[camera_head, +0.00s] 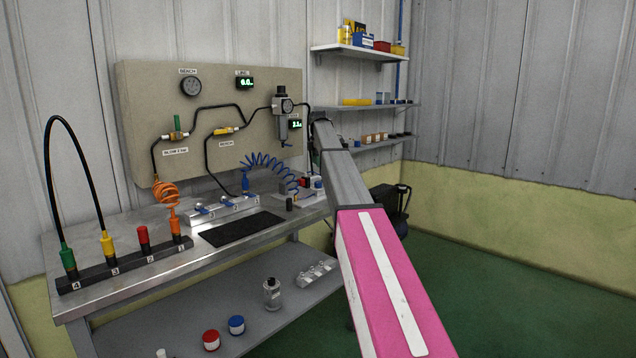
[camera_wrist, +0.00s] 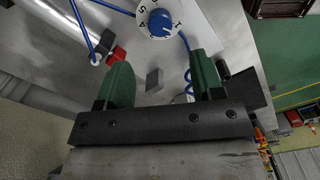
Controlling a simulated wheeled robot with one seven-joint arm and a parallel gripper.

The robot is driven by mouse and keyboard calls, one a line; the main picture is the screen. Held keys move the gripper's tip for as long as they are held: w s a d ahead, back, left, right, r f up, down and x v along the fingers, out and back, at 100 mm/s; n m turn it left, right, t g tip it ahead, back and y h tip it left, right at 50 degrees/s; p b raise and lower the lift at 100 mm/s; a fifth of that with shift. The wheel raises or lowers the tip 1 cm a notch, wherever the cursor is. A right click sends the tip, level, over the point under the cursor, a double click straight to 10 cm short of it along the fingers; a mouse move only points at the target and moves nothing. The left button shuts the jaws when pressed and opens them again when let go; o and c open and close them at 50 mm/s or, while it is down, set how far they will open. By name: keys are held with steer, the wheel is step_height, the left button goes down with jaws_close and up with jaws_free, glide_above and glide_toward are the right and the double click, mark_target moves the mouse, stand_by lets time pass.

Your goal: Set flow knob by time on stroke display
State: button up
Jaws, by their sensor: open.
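The flow knob (camera_wrist: 158,22) is a round blue knob with a white pointer mark, on a pale plate with black numbers around it, at the top of the wrist view. My gripper (camera_wrist: 161,62) is open, its two green fingers apart and nothing between them touching the knob. The knob lies beyond the fingertips, roughly in line with the gap. In the head view my gripper is largely hidden behind my arm. A small green-digit display (camera_head: 296,124) is on the right of the beige panel; its digits look like 3.1 but are hard to read.
Another display (camera_head: 245,83) on the panel reads about 0.0, beside a round gauge (camera_head: 190,87). A blue coiled hose (camera_head: 268,165) hangs over the metal bench (camera_head: 130,262). A red-ended cylinder (camera_wrist: 117,54) and a grey block (camera_wrist: 153,79) are near the fingers. A black mat (camera_head: 241,228) lies clear.

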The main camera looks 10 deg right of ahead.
mark_target(318, 182)
step_height(318, 182, down, 9)
steer(key=shift+f, duration=0.2)
steer(key=c, duration=0.9)
